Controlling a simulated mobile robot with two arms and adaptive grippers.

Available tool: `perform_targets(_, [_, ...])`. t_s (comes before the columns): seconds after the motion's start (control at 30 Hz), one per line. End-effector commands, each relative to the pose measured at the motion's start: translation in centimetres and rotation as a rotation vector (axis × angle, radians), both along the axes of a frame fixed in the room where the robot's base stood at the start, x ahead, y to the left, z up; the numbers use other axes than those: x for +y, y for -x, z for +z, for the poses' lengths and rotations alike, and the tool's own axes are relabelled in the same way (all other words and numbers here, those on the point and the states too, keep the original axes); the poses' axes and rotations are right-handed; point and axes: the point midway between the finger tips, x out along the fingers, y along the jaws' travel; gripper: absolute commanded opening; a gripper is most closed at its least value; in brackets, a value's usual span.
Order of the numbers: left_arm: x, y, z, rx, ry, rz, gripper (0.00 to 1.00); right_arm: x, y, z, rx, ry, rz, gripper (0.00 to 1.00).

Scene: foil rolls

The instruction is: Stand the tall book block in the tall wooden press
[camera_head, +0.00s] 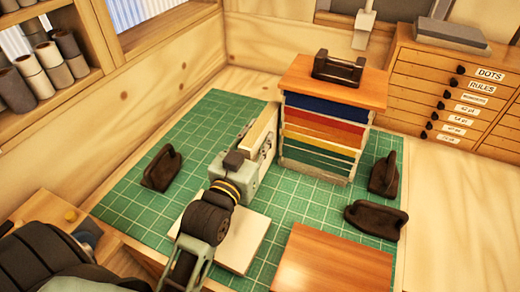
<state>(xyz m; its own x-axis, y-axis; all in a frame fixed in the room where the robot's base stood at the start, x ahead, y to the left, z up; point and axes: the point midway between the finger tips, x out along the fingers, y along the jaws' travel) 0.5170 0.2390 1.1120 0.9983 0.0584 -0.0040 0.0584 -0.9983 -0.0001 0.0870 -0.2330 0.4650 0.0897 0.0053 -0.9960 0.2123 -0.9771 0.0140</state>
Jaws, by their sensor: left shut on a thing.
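My left gripper (252,165) is over the middle of the green cutting mat. It is shut on a cream block with a pale, upright face (263,128), which I take for the tall book block. The gripper hides much of its lower part. Right behind it stands a tall stack of blue, red, orange and green layers (322,128) under a wooden top board (300,72). I cannot tell for certain whether this is the tall wooden press. The block is beside its left side; whether they touch is unclear. My right gripper is not in view.
A dark handled piece (338,70) sits on the top board. Dark weights stand on the mat (120,205) at left (161,168) and right (384,174), (375,219). A pale board (245,243) and a brown board (335,262) lie in front. Labelled drawers (440,85) stand behind right.

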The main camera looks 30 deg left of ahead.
Motion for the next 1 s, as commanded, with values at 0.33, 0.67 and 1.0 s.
perform_targets(0.33, [-0.1, -0.1, -3.4, -0.005, 0.001, 0.0, 0.0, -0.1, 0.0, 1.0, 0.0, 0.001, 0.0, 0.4])
perform_targets(0.67, [-0.2, -0.2, -3.9, -0.007, 0.001, 0.0, 0.0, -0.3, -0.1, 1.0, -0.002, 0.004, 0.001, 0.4])
perform_targets(1.0, [-0.2, -0.2, -4.4, 0.0, 0.001, 0.0, 0.42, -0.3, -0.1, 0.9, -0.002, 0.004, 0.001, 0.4])
